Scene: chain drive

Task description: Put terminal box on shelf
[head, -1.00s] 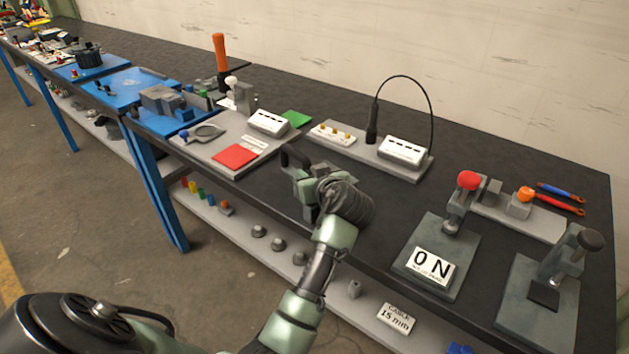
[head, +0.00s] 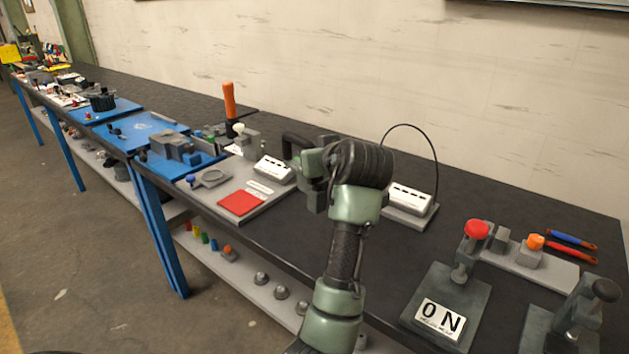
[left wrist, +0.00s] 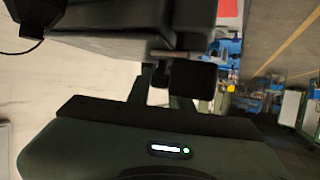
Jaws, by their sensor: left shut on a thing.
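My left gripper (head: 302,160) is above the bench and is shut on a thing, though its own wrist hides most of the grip. A black curved shape (head: 292,142) shows at its tip. In the left wrist view dark shapes (left wrist: 190,80) crowd the jaws, and I cannot tell what is held. A white box with dark slots (head: 273,169) sits on a light board just left of the gripper. A similar white box (head: 408,197) stands right of my arm by a black cable. The lower shelf (head: 225,268) runs under the bench. My right gripper is out of view.
A red pad (head: 241,203) and an upright orange handle (head: 229,100) are left of the gripper. Presses with a red knob (head: 477,229) and a dark knob (head: 606,290) stand at right. Small coloured pieces and grey domes (head: 281,292) are on the shelf.

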